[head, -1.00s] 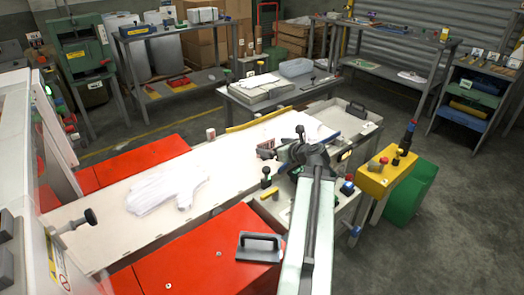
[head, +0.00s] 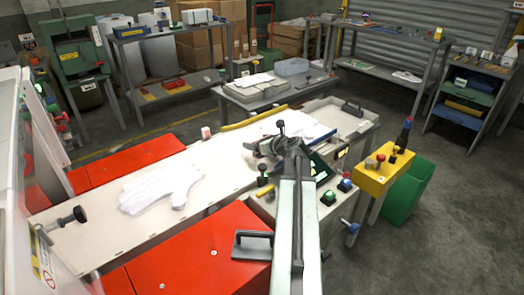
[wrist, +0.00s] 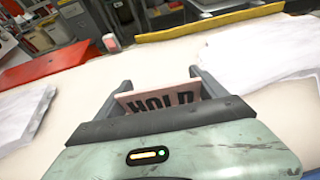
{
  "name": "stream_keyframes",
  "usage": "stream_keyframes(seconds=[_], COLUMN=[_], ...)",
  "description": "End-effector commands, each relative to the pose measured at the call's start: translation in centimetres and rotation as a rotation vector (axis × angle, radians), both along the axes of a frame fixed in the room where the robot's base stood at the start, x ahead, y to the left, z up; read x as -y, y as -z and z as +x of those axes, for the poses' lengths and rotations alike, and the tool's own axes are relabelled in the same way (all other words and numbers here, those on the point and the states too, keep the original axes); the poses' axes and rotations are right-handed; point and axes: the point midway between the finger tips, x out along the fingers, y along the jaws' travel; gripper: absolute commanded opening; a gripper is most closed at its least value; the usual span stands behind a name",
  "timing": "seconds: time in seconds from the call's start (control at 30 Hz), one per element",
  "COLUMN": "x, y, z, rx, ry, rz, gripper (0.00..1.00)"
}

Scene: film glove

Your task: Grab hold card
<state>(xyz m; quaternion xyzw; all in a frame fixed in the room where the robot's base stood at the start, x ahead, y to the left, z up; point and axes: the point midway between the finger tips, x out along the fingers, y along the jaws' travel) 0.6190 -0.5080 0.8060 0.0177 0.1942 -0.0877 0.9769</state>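The hold card (wrist: 160,97) is a pale pink card with dark letters reading HOLD. In the wrist view it stands between the two fingers of my gripper (wrist: 162,80), spanning most of the gap. Its lower part is hidden behind the gripper body. The fingers are wide apart; whether they touch the card's edges is not clear. In the head view my gripper (head: 258,148) is low over the right half of the pale worktable (head: 225,160), and I cannot make out the card there.
A white glove (head: 160,188) lies on the table's left half; white gloves (head: 292,127) lie beyond my gripper. A yellow control box (head: 382,178) and green bin (head: 408,190) are right. Red panels (head: 205,250) flank the table.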

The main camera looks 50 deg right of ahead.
Motion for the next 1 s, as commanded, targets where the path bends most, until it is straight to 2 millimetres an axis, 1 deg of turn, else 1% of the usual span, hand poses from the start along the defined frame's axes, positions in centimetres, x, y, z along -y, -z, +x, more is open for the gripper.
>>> stream_keyframes(seconds=[0.03, 0.07, 0.1, 0.13, 0.37, 0.47, 0.57, 0.67, 0.8, 0.9, 1.0], x=[0.0, 0.0, 0.0, 0.0, 0.0, -0.1, -0.1, -0.1, -0.1, -0.1, -0.1], y=[0.0, 0.0, 0.0, 0.0, -0.1, -0.8, -2.2, -4.1, -7.3, -9.2, -10.2], z=[0.0, 0.0, 0.0, 0.0, 0.0, 0.0, 0.0, 0.0, 0.1, 0.1, 0.1], rx=[0.000, 0.000, 0.000, 0.000, 0.000, 0.000, 0.000, 0.000, 0.000, 0.000, 0.000], ry=[0.000, 0.000, 0.000, 0.000, -0.001, -0.001, -0.001, -0.001, -0.001, -0.001, -0.002], rz=[-0.001, -0.001, -0.001, -0.001, -0.001, -0.001, -0.001, -0.001, -0.001, -0.001, 0.000], gripper=[0.64, 0.56, 0.44, 0.43, 0.42, 0.42, 0.42, 0.42, 0.42, 0.42, 0.42])
